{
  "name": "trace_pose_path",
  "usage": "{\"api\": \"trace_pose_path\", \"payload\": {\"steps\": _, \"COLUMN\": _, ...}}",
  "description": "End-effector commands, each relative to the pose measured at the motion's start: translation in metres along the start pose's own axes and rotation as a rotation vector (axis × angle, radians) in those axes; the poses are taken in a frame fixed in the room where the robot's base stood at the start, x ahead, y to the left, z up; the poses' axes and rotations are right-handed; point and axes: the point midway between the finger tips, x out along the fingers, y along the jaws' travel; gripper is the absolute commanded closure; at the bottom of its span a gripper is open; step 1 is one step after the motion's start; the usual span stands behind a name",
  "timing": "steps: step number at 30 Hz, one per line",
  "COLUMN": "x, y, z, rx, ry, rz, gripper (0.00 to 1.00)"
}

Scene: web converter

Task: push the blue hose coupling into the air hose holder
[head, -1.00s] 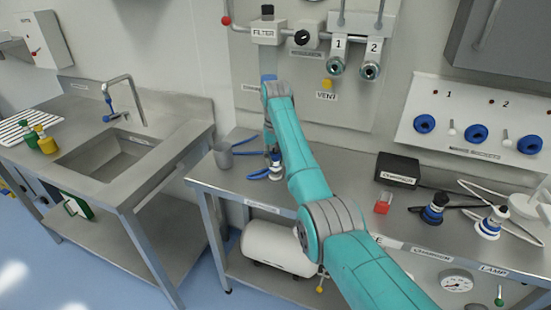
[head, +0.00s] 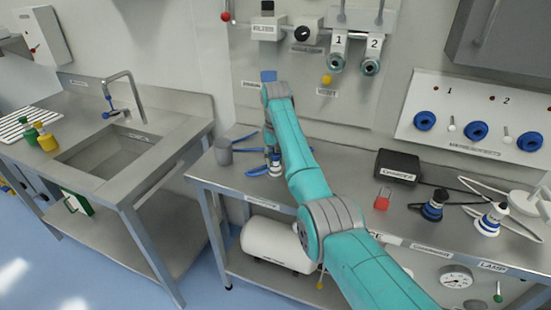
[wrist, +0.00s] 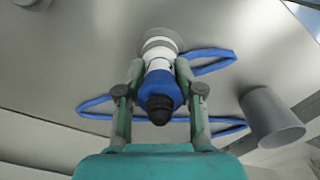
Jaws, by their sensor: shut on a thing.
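The blue hose coupling (wrist: 160,90), with a black tip, a blue collar and a white body, sits between the fingers of my gripper (wrist: 160,98) in the wrist view. My gripper is shut on it. The coupling's far end meets a grey round piece on the bench, apparently the air hose holder (wrist: 161,44); how deep it sits I cannot tell. The blue hose (wrist: 215,62) lies in loops on both sides. In the head view my gripper (head: 272,152) is low over the bench, and my arm partly hides the coupling (head: 275,158).
A grey cup (head: 223,152) stands on the bench (head: 235,182) just left of my gripper; it also shows in the wrist view (wrist: 272,120). The panel (head: 300,85) rises behind. A black box (head: 398,166) and a red padlock (head: 382,200) are to the right.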

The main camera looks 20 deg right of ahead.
Motion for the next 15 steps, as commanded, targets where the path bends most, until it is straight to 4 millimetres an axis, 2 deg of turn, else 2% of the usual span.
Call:
{"api": "trace_pose_path", "payload": {"steps": 14, "x": 0.0047, "y": 0.0, "z": 0.0, "rx": 0.0, "ry": 0.0, "rz": 0.0, "gripper": 1.0}}
{"api": "trace_pose_path", "payload": {"steps": 15, "x": 0.0047, "y": 0.0, "z": 0.0, "rx": 0.0, "ry": 0.0, "rz": 0.0, "gripper": 0.57}}
